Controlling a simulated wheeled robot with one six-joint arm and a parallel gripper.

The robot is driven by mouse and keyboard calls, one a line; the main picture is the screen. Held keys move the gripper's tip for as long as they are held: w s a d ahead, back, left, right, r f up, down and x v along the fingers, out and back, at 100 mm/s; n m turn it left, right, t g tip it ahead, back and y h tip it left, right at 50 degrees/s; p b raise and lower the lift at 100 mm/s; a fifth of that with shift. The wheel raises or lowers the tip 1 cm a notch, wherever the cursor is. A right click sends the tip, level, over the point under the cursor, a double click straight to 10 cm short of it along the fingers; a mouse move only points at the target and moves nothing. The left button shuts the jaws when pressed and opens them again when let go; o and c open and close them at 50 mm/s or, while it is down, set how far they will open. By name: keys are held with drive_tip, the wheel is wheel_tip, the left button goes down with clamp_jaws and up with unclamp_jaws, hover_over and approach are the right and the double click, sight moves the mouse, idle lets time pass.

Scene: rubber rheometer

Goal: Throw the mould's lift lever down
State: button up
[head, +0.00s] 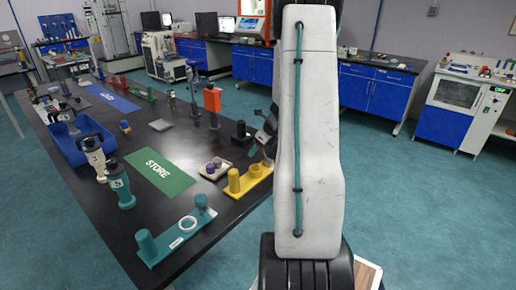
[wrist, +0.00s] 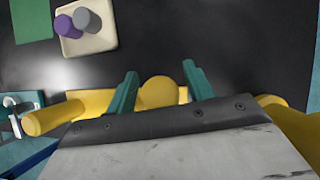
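My gripper (wrist: 160,82) shows in the wrist view as two teal fingers spread wide apart. A yellow rounded post (wrist: 159,93) shows in the gap between them, and I cannot tell whether they touch it. In the head view my gripper (head: 256,147) is partly hidden behind my arm, above the right edge of the black table, near a yellow fixture (head: 250,181) with upright yellow posts. I cannot make out the mould's lift lever for certain in either view. A cabinet machine (head: 466,98) with a lit green display stands at the far right.
The black table (head: 217,226) holds a green STORE mat (head: 158,175), a cream tray (head: 215,170) with small grey and purple cylinders, a teal fixture (head: 177,234), a blue bin (head: 78,140) and an orange-topped stand (head: 213,102). Open floor (head: 420,200) lies to the right.

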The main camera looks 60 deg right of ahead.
sight(266, 158)
drive_tip(key=v, duration=0.7)
drive_tip(key=shift+s+r, duration=0.15)
drive_tip(key=shift+r, duration=0.25)
idle(0.3)
drive_tip(key=a+r+n+g+y, duration=0.1)
drive_tip(key=a+r+n, duration=0.4)
drive_tip(key=a, duration=0.5)
drive_tip(key=w+a+r+n+g, duration=0.1)
drive_tip(key=a+r+n, duration=0.4)
drive_tip(key=a, duration=0.4)
drive_tip(key=a+r+n+g+y, duration=0.1)
drive_tip(key=a+r+n, duration=0.2)
drive_tip(key=a+n, duration=0.55)
drive_tip(key=s+a+r+n+g+h, duration=0.1)
drive_tip(key=s+a+r+n+h, duration=0.1)
drive_tip(key=s+a+n, duration=1.5)
drive_tip(key=shift+s+a+r+g+h, duration=0.25)
drive_tip(key=shift+s+r+g+h, duration=0.1)
drive_tip(key=shift+s+h, duration=0.15)
